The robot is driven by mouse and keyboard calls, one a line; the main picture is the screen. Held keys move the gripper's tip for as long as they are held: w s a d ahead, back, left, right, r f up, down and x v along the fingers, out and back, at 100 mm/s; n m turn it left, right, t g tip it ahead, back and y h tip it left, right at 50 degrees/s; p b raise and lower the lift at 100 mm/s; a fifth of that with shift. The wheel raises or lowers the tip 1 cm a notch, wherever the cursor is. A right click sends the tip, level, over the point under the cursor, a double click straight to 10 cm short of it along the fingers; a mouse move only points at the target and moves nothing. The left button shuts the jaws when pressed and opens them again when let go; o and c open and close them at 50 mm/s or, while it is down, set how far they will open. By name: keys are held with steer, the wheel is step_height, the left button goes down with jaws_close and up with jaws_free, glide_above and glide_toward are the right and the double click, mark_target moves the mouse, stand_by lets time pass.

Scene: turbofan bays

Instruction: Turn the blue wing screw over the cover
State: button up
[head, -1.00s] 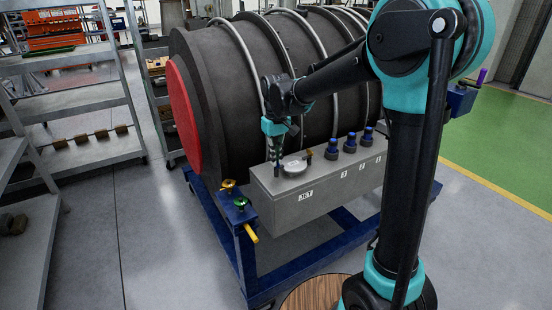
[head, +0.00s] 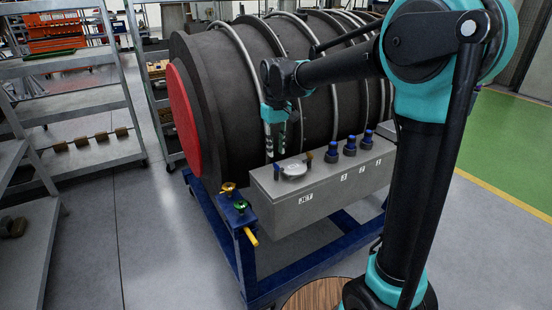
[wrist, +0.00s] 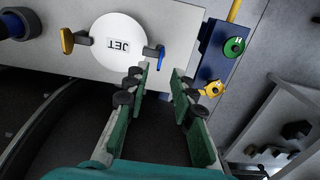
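A white round cover marked JET (wrist: 119,42) lies on the grey box; it also shows in the head view (head: 294,170). A blue wing screw (wrist: 153,52) sits at one edge of the cover, and a yellow wing screw (wrist: 73,40) at the opposite edge. In the head view the blue screw (head: 277,171) is at the cover's left. My gripper (wrist: 160,77) is open and empty. Its fingertips are just short of the blue screw in the wrist picture; in the head view my gripper (head: 275,148) is above that end of the box, apart from it.
The grey box (head: 325,190) also carries several dark blue capped fittings (head: 350,147). A blue bracket (wrist: 213,55) beside it holds a green knob (wrist: 234,47) and a yellow knob (wrist: 212,89). The large dark engine (head: 225,105) stands close behind.

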step_height(320, 180, up, 7)
steer(key=shift+f, duration=0.2)
steer(key=s+d+f+m+t, duration=0.2)
steer(key=s+d+f+m, duration=0.1)
steer(key=s+d+f, duration=0.6)
steer(key=s+d+f+m+t, duration=0.2)
steer(key=s+d+f+m, duration=0.1)
steer(key=s+d+f, duration=0.7)
steer(key=d+f, duration=0.4)
steer(key=shift+s+d+m, duration=0.2)
steer(key=shift+d+m, duration=0.1)
steer(key=shift+d, duration=0.05)
